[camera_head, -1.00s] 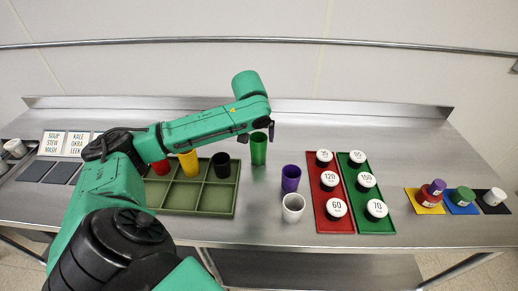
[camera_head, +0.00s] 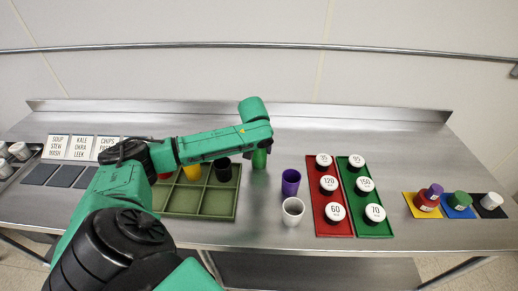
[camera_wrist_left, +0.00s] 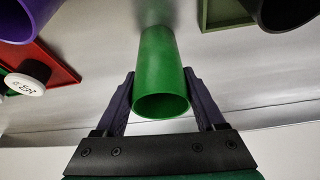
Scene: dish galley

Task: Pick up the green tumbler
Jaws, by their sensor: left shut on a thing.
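The green tumbler (camera_head: 259,159) stands upright on the steel counter, just right of the green compartment tray. In the head view my left arm covers its upper part. My left gripper (camera_head: 262,146) is over it, pointing down. In the left wrist view the green tumbler (camera_wrist_left: 161,75) sits between the two dark fingers of my left gripper (camera_wrist_left: 161,100), which are shut on it from both sides near its rim. My right gripper is in neither view.
The tray (camera_head: 218,201) holds a black tumbler (camera_head: 222,167), a yellow one (camera_head: 191,171) and a mostly hidden red one. A purple tumbler (camera_head: 291,182) and a white tumbler (camera_head: 293,211) stand to the right. Beyond are red (camera_head: 318,218) and green (camera_head: 361,215) trays with labelled discs.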

